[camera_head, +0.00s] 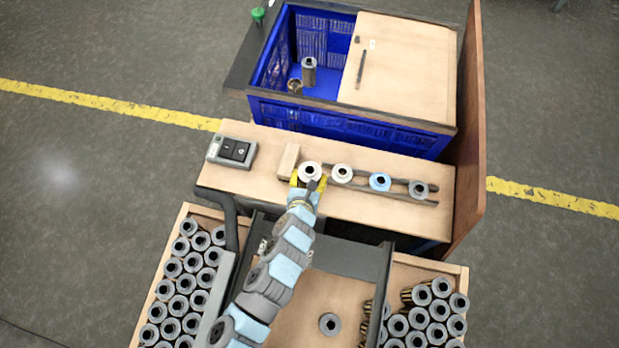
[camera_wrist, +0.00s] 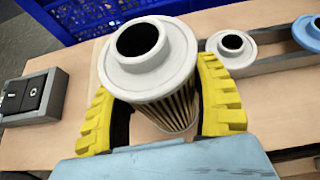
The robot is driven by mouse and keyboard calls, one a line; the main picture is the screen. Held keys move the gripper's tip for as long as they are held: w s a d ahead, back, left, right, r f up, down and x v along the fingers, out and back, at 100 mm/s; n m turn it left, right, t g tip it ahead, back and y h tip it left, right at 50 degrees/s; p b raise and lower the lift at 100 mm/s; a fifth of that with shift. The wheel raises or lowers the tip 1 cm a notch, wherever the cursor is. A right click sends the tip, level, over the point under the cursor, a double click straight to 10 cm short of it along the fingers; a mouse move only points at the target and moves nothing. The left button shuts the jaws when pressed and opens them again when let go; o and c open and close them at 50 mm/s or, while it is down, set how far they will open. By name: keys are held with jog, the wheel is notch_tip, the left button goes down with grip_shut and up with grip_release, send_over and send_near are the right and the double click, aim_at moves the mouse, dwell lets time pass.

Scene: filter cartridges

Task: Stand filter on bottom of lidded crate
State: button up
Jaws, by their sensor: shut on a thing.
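My gripper (camera_head: 309,182) has its yellow fingers shut around a filter with a white cap (camera_head: 310,170). In the wrist view this filter (camera_wrist: 150,60) is upright between the fingers (camera_wrist: 165,105), its pleated body below the cap. It is at the left end of the row on the wooden bench; I cannot tell whether it touches the bench. The blue lidded crate (camera_head: 350,117) stands behind the bench. Its wooden lid (camera_head: 405,70) covers the right part, and the left part is open. Inside the opening, one filter (camera_head: 309,72) stands on the bottom and another (camera_head: 294,86) is partly hidden by the front wall.
A white-capped filter (camera_head: 342,172), a blue-capped one (camera_head: 380,181) and a grey one (camera_head: 419,189) stand in the rails to the right. A wooden block (camera_head: 288,160) and a switch box (camera_head: 232,151) lie left. A wooden panel (camera_head: 468,140) rises at the right.

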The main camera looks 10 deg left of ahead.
jog(key=o, duration=1.2)
jog(key=shift+f, duration=0.15)
